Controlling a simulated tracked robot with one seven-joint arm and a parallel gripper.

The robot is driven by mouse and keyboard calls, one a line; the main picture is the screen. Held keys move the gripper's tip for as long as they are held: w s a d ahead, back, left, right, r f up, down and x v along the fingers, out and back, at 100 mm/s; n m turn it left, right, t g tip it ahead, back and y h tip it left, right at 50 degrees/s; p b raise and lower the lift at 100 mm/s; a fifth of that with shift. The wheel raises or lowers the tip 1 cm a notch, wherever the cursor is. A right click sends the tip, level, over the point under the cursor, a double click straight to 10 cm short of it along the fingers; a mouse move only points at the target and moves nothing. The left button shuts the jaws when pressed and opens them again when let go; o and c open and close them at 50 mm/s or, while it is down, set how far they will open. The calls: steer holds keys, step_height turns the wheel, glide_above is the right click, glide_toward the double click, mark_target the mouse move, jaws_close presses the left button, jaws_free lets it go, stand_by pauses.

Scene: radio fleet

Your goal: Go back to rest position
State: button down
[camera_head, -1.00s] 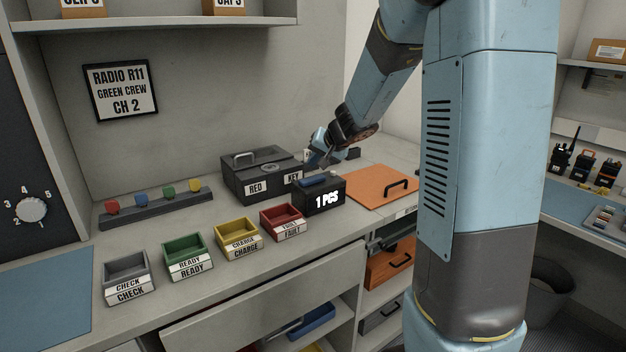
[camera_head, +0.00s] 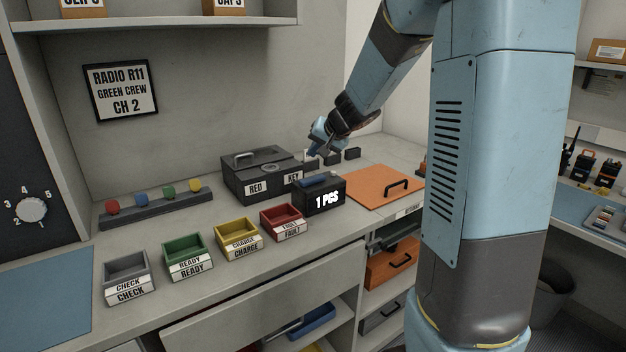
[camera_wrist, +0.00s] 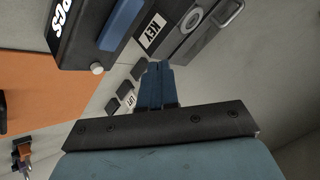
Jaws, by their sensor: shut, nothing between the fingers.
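My gripper (camera_head: 316,151) is above the counter, near the right rear of the dark RED KEY box (camera_head: 244,185). It also shows in the wrist view (camera_wrist: 156,66), where its blue fingers are together with nothing between them. Some small black blocks (camera_head: 352,153) on the counter lie near it, one labelled LIFT in the wrist view (camera_wrist: 130,101). The black 1 PCS box (camera_head: 322,197) with a blue top bar stands in front of the gripper. I see no contact between the gripper and the boxes.
Grey CHECK, green READY, yellow CHARGE and red FAULT bins (camera_head: 283,222) line the counter. An orange panel with a black handle (camera_head: 372,190) lies to the right. A rack with coloured knobs (camera_head: 154,207) is by the wall. A shelf (camera_head: 150,18) overhangs the left side.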

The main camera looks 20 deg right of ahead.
steer(key=shift+r, duration=0.1)
steer(key=s+a+r+n+g, duration=0.1)
steer(key=s+a+r+n, duration=0.15)
steer(key=s, duration=0.55)
steer(key=s+a+r+n+g, duration=0.15)
steer(key=s+r, duration=0.25)
steer(key=s, duration=0.4)
steer(key=s+d+h, duration=0.2)
steer(key=s, duration=0.8)
steer(key=s+d+h, duration=0.1)
steer(key=s, duration=0.9)
steer(key=shift+d+f+h, duration=0.35)
steer(key=shift+h, duration=0.05)
steer(key=shift+s, duration=0.1)
